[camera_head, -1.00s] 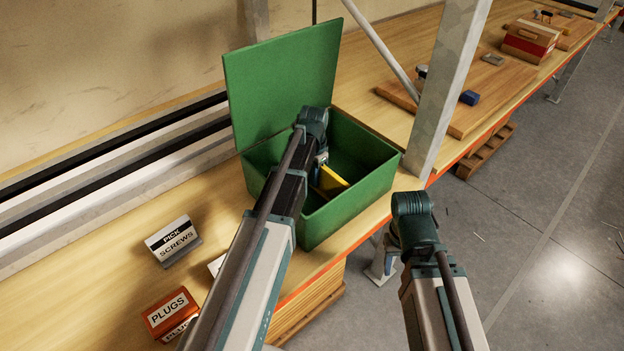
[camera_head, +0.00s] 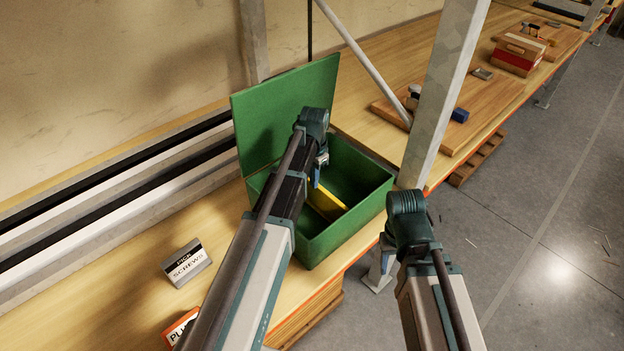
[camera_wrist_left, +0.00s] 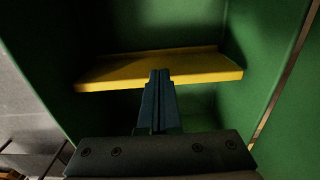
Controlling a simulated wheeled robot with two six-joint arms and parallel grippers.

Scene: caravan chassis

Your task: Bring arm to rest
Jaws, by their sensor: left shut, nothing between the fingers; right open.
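My left arm reaches over the open green box (camera_head: 350,232) on the bench. My left gripper (camera_head: 317,180) points down into the box opening, its fingers shut with nothing between them. A yellow bar-shaped piece (camera_head: 325,200) lies in the box. In the left wrist view the shut fingers (camera_wrist_left: 160,82) overlap the near edge of the yellow piece (camera_wrist_left: 105,75); I cannot tell whether they touch it. My right gripper (camera_head: 387,258) hangs low in front of the bench edge, open, mostly hidden by its own wrist.
The box's green lid (camera_head: 285,115) stands raised at the back. A grey post (camera_head: 440,100) rises just right of the box. A screws label holder (camera_head: 187,263) and an orange plugs box (camera_head: 178,328) are at the left. Open floor (camera_head: 540,230) lies at the right.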

